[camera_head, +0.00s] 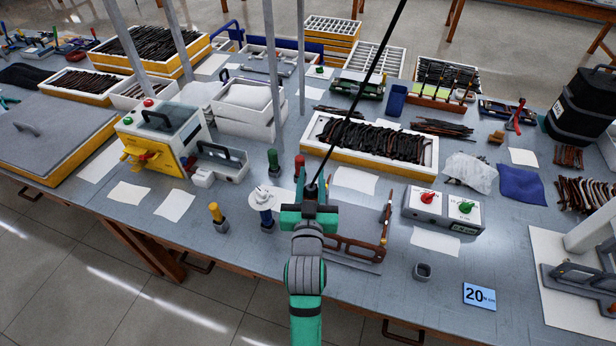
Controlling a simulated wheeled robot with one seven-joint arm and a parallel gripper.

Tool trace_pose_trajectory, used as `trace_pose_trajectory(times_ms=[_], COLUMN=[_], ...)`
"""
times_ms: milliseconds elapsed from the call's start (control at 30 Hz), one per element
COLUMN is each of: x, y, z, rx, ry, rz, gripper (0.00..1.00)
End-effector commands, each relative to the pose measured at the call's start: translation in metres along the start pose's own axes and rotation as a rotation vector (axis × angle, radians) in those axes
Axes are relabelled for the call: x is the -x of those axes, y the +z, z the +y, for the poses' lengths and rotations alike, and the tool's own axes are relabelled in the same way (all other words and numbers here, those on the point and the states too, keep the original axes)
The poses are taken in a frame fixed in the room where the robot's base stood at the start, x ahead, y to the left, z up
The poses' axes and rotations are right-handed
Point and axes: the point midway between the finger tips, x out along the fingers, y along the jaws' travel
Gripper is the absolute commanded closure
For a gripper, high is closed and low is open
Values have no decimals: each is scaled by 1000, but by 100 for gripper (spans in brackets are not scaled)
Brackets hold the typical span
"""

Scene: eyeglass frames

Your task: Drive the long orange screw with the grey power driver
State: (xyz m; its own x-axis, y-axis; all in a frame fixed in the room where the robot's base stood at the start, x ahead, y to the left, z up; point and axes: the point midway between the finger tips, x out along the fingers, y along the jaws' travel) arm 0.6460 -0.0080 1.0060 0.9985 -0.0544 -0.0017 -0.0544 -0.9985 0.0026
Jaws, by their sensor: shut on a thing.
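My gripper (310,210), green and dark grey, is above the front middle of the bench, seen from behind. It is shut on a dark tool (312,188), mostly hidden by the jaws; I cannot tell for sure that it is the grey power driver. A long thin black line (362,88) runs from it up past the top edge. A brown frame-like fixture (352,248) is just right of the gripper, apart from it as far as I can see. I cannot make out the long orange screw.
Upright yellow-topped (215,213), green (273,160) and red (299,166) pieces and a white-topped blue stand (262,202) are left of the gripper. A control box (443,209) is right. Thin poles (272,60) rise behind. The front right bench has free room around a small grey cup (422,271).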

Motion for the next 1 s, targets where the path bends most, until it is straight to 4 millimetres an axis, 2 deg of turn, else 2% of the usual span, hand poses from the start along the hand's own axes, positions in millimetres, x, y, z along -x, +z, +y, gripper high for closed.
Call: trace_pose_trajectory(times_ms=[233,600,1000], x=[0,0,0], y=[2,5,6], z=[8,-2,-4], rx=[0,1,-2], ry=[12,-3,-7], rz=[-1,0,1], gripper=[100,100,100])
